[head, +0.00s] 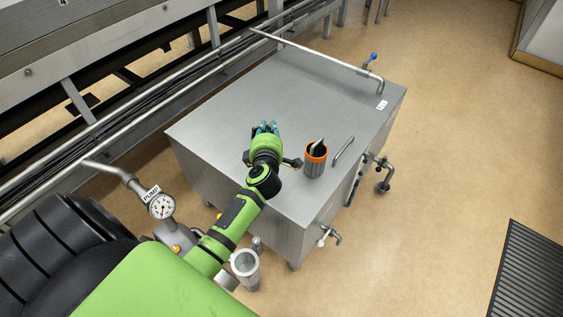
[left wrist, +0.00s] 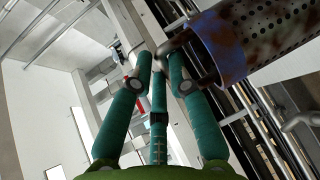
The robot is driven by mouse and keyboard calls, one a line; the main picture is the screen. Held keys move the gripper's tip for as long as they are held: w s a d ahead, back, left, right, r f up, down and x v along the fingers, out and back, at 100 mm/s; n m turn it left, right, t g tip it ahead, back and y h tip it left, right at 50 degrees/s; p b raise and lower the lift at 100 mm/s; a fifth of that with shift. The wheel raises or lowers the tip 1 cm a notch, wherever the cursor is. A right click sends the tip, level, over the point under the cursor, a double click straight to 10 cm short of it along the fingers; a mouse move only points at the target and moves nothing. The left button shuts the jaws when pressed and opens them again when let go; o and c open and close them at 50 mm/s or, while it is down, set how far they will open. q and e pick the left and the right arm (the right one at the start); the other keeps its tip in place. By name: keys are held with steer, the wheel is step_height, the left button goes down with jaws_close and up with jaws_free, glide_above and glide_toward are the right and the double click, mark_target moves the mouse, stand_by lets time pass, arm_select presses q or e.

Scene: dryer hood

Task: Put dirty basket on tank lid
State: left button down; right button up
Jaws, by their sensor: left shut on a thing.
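The dirty basket (left wrist: 270,45) is a perforated, rust-stained cylinder with a blue end band, at the upper right of the left wrist view. In the head view my left gripper (head: 266,128) shows over the near left part of the steel tank lid (head: 270,85). The basket cannot be made out there, hidden by the gripper and arm. Its gap to the lid cannot be told. My right gripper is out of view.
An orange-rimmed grey container (head: 315,163) stands on the lid, right of my gripper, beside a lid handle (head: 343,151). An open metal housing (head: 246,265) and a pump gauge (head: 162,206) are near my arm. The lid's far part is clear.

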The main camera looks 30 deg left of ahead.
arm_select(q)
step_height(320, 180, down, 4)
steer(key=shift+w+d+r+b, duration=0.1)
steer(key=shift+w+b, duration=0.05)
steer(key=shift+b, duration=0.5)
steer(key=shift+f, duration=0.65)
step_height(320, 180, down, 3)
steer(key=shift+f+b, duration=0.2)
steer(key=shift+b, duration=1.05)
steer(key=shift+r, duration=0.1)
steer(key=c, duration=1.6)
jaws_free()
steer(key=shift+f, duration=0.2)
steer(key=o, duration=0.4)
steer(key=shift+r, duration=0.15)
